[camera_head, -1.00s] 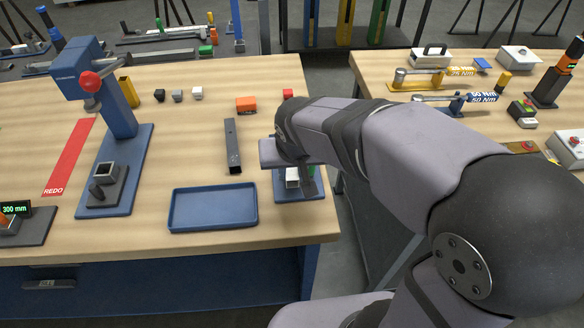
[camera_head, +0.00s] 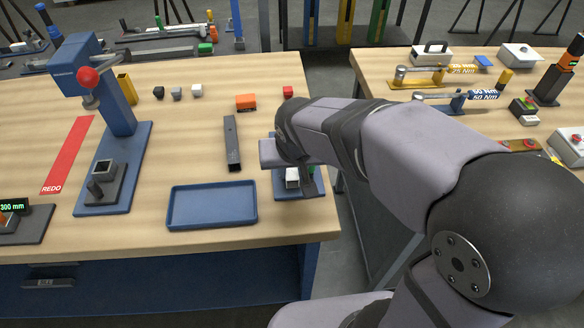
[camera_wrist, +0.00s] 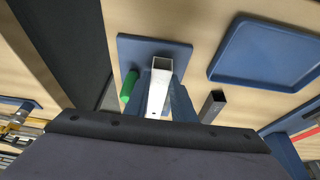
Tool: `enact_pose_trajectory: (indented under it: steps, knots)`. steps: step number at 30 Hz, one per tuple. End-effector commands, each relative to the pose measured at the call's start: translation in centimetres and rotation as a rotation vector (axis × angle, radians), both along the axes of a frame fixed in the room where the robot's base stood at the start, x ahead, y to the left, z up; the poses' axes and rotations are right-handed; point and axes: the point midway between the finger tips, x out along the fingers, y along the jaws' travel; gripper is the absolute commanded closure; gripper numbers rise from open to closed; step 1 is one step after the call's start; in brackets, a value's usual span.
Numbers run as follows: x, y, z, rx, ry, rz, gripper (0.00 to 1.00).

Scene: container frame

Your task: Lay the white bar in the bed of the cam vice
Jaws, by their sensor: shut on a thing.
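The white bar (camera_wrist: 158,88) is a pale square bar between the two fingers of my gripper (camera_wrist: 165,98) in the wrist view. One bar end points away from the wrist, over the blue base plate (camera_wrist: 181,50) of the cam vice. A green handle (camera_wrist: 128,86) stands to the left of the bar. In the head view the bar's white end (camera_head: 292,177) shows below my wrist, over the vice's blue plate (camera_head: 284,191). My arm and fingers hide most of the vice and its bed. I cannot tell whether the bar touches the bed.
A blue tray (camera_head: 212,226) lies left of the vice. A dark square tube (camera_head: 232,145) lies behind the tray. A blue press (camera_head: 119,110) stands further left. The table's right edge is close to the vice.

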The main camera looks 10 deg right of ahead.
Motion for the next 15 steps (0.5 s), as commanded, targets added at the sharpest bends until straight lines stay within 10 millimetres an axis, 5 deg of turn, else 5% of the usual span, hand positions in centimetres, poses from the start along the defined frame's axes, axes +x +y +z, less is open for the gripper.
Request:
enact_pose_trajectory:
  steps: [15]
  knots:
    - [0.02, 0.0, -0.74, 0.0, -0.001, 0.0, 1.0]
